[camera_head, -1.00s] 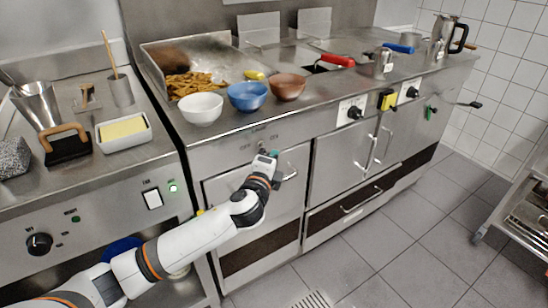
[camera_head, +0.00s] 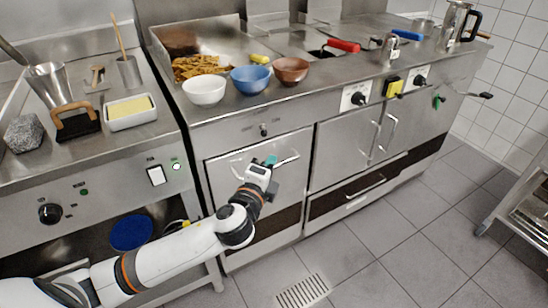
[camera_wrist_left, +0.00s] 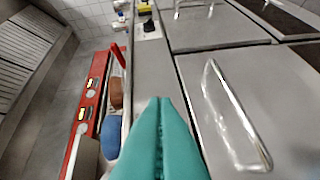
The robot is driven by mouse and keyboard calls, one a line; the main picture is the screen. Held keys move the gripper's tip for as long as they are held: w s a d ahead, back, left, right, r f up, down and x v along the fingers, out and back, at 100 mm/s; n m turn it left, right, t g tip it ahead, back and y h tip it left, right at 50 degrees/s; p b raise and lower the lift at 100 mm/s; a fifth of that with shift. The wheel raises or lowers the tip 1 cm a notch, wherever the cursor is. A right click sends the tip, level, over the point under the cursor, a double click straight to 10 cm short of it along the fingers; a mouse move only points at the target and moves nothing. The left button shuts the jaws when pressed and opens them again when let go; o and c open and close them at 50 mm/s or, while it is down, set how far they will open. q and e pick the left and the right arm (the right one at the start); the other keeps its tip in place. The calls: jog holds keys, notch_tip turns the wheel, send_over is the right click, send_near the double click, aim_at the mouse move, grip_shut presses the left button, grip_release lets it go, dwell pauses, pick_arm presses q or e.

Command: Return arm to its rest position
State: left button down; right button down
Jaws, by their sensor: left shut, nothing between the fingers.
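My left gripper (camera_head: 271,161) is in front of the upper part of the cabinet door (camera_head: 228,167) under the fryer counter. Its teal fingers are pressed together with nothing between them; they also fill the lower middle of the left wrist view (camera_wrist_left: 160,140). The door's bar handle (camera_head: 288,160) is just beside the fingertips, and it shows to the right of them in the left wrist view (camera_wrist_left: 228,112). I cannot tell whether they touch. The door looks shut. My right gripper is not in view.
White (camera_head: 204,90), blue (camera_head: 250,79) and brown (camera_head: 291,71) bowls stand along the counter's front edge. A butter dish (camera_head: 130,112) is on the left counter. A blue plate (camera_head: 131,233) lies on the shelf below it. Open tiled floor (camera_head: 400,240) lies at the right; a metal rack (camera_head: 520,210) stands there.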

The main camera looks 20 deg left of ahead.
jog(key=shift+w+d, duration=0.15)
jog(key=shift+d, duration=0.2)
